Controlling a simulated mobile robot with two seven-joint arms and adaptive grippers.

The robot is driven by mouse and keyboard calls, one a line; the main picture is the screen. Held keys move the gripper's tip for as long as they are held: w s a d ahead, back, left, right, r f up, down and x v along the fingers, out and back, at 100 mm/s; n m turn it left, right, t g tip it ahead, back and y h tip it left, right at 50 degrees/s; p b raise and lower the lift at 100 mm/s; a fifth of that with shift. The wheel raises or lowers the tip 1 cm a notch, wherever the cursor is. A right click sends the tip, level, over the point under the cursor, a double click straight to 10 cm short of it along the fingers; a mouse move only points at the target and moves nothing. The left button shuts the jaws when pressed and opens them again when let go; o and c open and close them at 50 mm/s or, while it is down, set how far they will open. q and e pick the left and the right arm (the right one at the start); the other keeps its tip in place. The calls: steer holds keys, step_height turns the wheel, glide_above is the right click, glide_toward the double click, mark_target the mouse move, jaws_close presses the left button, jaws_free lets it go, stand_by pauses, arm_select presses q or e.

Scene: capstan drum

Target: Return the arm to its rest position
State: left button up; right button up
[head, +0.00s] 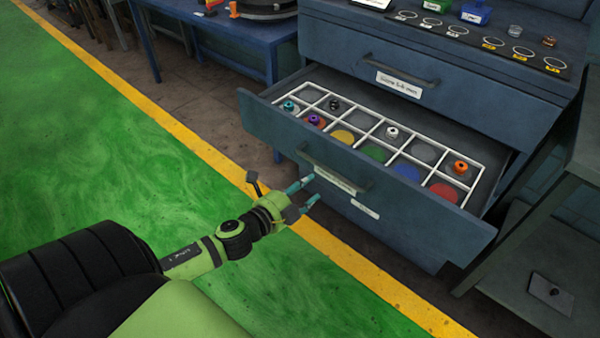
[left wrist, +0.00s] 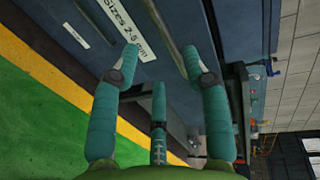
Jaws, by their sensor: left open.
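My left gripper (head: 309,192) is open and empty in the head view, in front of the open drawer's face and a little left of its handle. In the left wrist view its teal fingers (left wrist: 158,62) are spread apart with nothing between them. The drawer face with its label and the handle bar (left wrist: 166,38) lie just beyond the fingertips. I cannot tell whether a fingertip touches the handle. In the head view the handle (head: 334,172) of the open drawer (head: 375,190) is clear to see. My right gripper is in neither view.
The open drawer holds a white divider grid (head: 378,148) with coloured discs and several small spools. A blue table (head: 230,30) stands at the back left and a grey shelf (head: 535,250) at the right. The green floor (head: 100,150) is clear.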

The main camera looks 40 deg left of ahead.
arm_select(q)
steer(key=shift+v, duration=0.8)
steer(key=s+a+f+n+g+y+p, duration=0.1)
steer(key=s+a+f+n+g+p, duration=0.15)
steer(key=s+f+n, duration=0.6)
steer(key=s+a+f+n+g+y+p, duration=0.1)
steer(key=s+f+g+p, duration=0.25)
steer(key=f, duration=1.05)
steer(key=s+d+f+n+g+p, duration=0.1)
steer(key=s+d+f+n+g, duration=0.1)
steer(key=s, duration=0.6)
steer(key=s+d+f+n+g+p, duration=0.1)
steer(key=s+d+f+n+g, duration=0.1)
steer(key=s+d+f, duration=0.4)
steer(key=s+d+f+n+g+h+p, duration=0.1)
steer(key=s+d+f+n+g, duration=0.2)
steer(key=s, duration=0.8)
steer(key=shift+s+d+f+g, duration=0.15)
steer(key=shift+d+f+g, duration=0.3)
steer(key=shift+f+g, duration=0.3)
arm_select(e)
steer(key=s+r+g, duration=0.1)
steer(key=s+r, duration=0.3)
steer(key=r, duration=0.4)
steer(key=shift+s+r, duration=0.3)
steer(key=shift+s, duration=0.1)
arm_select(q)
steer(key=shift+r, duration=0.1)
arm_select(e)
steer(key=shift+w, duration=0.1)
